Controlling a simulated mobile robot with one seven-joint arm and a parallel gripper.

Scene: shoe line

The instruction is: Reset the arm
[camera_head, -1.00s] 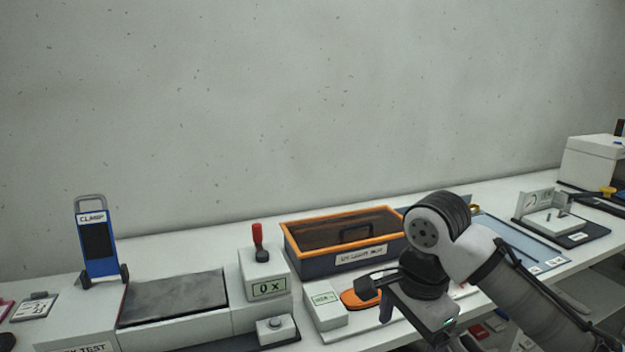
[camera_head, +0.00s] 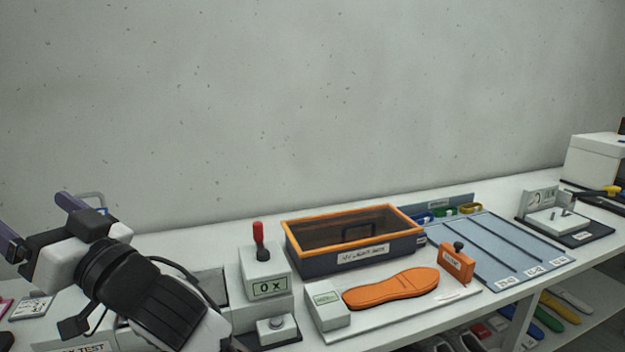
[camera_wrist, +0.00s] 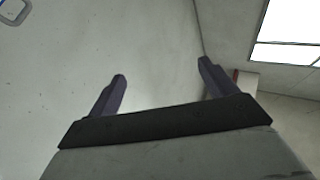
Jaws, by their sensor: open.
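My gripper (camera_head: 38,222) is at the left of the head view, raised in front of the blue clamp stand, most of which it hides. Its two purple-grey fingers are spread apart with nothing between them. In the wrist view my gripper (camera_wrist: 162,85) also shows open and empty, with the wall and a bright ceiling panel beyond it. My arm covers much of the flat test bed at the lower left.
An orange sole (camera_head: 391,289) lies on a white board beside an orange block (camera_head: 456,263). An orange-rimmed box (camera_head: 354,265) stands behind. A red-handled counter unit (camera_head: 264,275) is left of it. A blue-grey lane mat (camera_head: 500,250) lies to the right.

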